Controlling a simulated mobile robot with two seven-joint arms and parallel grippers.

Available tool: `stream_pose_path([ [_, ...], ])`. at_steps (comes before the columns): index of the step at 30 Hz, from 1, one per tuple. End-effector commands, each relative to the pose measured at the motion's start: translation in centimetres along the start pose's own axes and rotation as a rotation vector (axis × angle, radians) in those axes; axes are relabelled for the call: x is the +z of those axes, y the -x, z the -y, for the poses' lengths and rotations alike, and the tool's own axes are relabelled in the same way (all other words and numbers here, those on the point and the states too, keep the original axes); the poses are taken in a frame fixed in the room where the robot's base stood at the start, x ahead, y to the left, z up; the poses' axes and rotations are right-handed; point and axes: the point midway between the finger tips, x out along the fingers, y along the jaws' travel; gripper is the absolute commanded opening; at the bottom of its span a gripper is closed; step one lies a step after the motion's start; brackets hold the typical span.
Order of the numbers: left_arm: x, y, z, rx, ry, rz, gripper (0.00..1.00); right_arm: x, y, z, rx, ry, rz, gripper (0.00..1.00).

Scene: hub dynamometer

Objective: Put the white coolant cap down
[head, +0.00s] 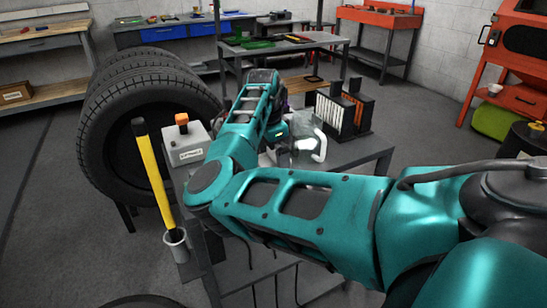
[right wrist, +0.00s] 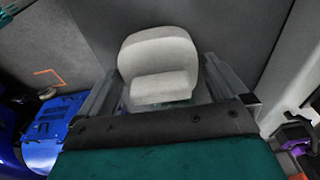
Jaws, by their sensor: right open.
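In the right wrist view a pale, whitish rounded piece (right wrist: 158,62), which looks like the white coolant cap, lies between the two grey fingers of my right gripper (right wrist: 160,85). The fingers stand apart on either side of it. I cannot tell whether it rests on a surface. In the head view my right gripper (head: 284,133) is mostly hidden behind my teal arm, over the grey cart, and I cannot make out the cap there. A white curved pipe (head: 319,146) shows just right of it. My left gripper is out of view.
The grey cart (head: 365,160) also carries a grey box with an orange knob (head: 184,143) and black-framed units with pale fins (head: 338,112). A yellow-and-black rod (head: 153,180) stands in a cup at its left. Large tyres (head: 125,125) stand behind. Blue parts (right wrist: 50,135) show at the wrist view's left.

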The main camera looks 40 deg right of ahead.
Motion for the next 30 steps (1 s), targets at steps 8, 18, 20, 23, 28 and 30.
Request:
stream_pose_path([
  [8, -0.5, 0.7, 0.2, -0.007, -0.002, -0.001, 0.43, -0.1, 5.7, 0.1, -0.003, 0.0, -0.002, 1.0],
  [18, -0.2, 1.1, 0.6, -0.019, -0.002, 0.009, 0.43, 0.0, 11.1, 0.1, 0.0, 0.0, -0.002, 1.0],
  [20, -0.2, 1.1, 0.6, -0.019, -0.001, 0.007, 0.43, 0.0, 11.4, 0.0, 0.001, 0.001, -0.001, 1.0],
  [23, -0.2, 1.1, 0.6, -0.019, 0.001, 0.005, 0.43, 0.0, 11.7, 0.0, 0.002, 0.001, -0.001, 1.0],
  [28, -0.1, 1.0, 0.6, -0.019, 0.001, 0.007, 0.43, 0.0, 11.7, 0.0, 0.001, 0.001, -0.001, 1.0],
  [30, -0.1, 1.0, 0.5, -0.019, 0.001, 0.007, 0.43, 0.0, 11.7, 0.0, 0.001, 0.001, -0.001, 1.0],
])
